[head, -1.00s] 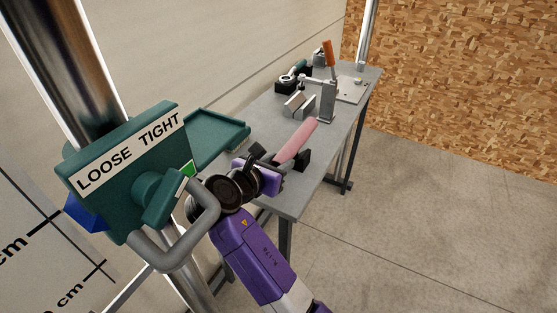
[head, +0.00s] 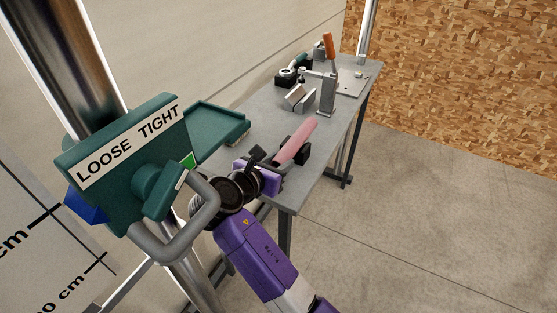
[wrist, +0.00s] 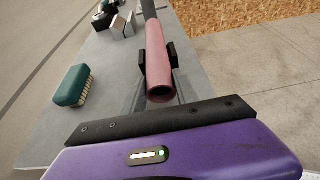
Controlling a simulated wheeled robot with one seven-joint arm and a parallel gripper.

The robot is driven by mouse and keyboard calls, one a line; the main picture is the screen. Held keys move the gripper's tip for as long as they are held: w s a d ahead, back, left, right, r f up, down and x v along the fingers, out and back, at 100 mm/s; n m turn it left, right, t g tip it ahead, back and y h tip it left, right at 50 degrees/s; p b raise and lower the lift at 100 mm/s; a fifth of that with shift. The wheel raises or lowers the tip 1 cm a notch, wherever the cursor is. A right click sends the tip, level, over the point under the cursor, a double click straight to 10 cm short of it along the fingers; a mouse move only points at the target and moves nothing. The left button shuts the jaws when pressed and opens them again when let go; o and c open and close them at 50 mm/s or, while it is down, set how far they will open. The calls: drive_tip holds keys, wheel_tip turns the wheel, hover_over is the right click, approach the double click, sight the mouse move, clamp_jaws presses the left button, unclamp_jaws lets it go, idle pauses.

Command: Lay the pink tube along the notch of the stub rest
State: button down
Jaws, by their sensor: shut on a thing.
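The pink tube (head: 296,143) is held by my gripper (head: 290,153) above the near part of the grey bench. In the wrist view the tube (wrist: 159,65) lies between the two black fingers (wrist: 157,62), its open end facing the camera and its length pointing away along the bench. A dark grey length shows at its far end; I cannot tell whether it belongs to the tube. The stub rest appears to be the silver block with a V notch (head: 299,98), beyond the tube and slightly left. It also shows in the wrist view (wrist: 122,25). Its notch looks empty.
A clamp with an orange handle (head: 329,48) stands right of the notched block. A green-backed brush (wrist: 72,85) lies on the bench left of my gripper. A green tray (head: 200,128) and a green LOOSE/TIGHT box (head: 125,165) stand left. Bare benchtop (head: 265,113) lies between.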

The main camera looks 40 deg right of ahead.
drive_tip(key=shift+f, duration=0.15)
drive_tip(key=c, duration=0.9)
unclamp_jaws()
drive_tip(key=shift+o, duration=0.2)
wheel_tip(320, 180, up, 5)
drive_tip(key=shift+f+b, duration=0.5)
drive_tip(key=shift+b, duration=1.45)
drive_tip(key=b, duration=0.2)
drive_tip(key=shift+r+b, duration=0.15)
drive_tip(key=shift+b, duration=0.15)
